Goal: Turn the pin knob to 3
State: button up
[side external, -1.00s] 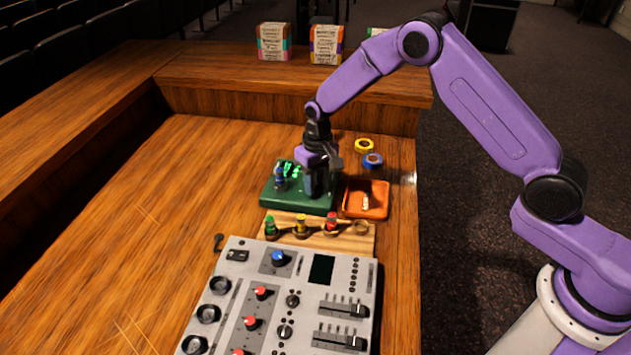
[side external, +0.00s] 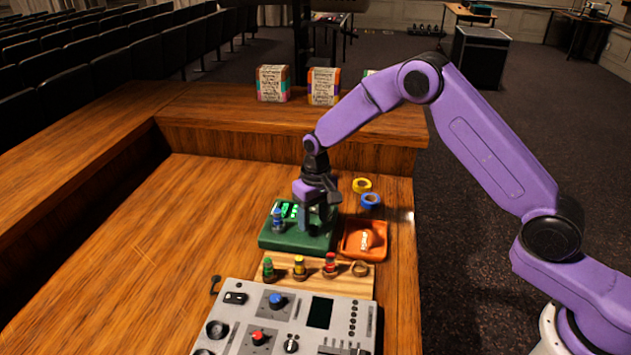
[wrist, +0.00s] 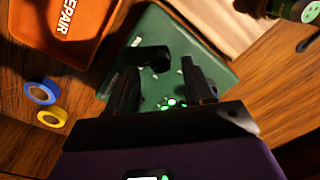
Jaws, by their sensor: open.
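The green box (side external: 290,240) stands on the desk behind the mixing console. It carries a lit green display (side external: 288,210) and a blue-topped part at its left. In the wrist view, a black knob-like part (wrist: 152,58) stands on the green box (wrist: 215,60), and green lights glow near my gripper's base. I cannot read any pin marks or knob setting. My gripper (wrist: 158,82) is open and points down over the box's right part, also in the side view (side external: 323,215). The black part lies between or just beyond the fingertips; I cannot tell if they touch it.
An orange tray (side external: 349,247) stands right of the box. Yellow tape (side external: 362,185) and blue tape (side external: 370,200) lie behind it. A wooden rack (side external: 315,286) with coloured plugs and the mixing console (side external: 240,325) are in front. The desk's left side is clear.

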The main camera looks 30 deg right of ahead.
aim_at(317, 227)
notch_tip(317, 227, up, 16)
jog(key=shift+d+f, duration=0.2)
jog(key=shift+d, duration=0.2)
dwell(0.3)
jog(key=s+r+n, duration=0.3)
jog(key=s+n, duration=0.3)
jog(key=s, duration=1.4)
jog(key=s+d+f+n, duration=0.1)
jog(key=s+d+n, duration=0.2)
jog(key=s, duration=0.6)
jog(key=s+d+f+n, duration=0.1)
jog(key=s+d+n, duration=0.2)
jog(key=s+d, duration=0.3)
jog(key=s, duration=0.4)
jog(key=shift+f, duration=0.25)
jog(key=shift+d, duration=0.1)
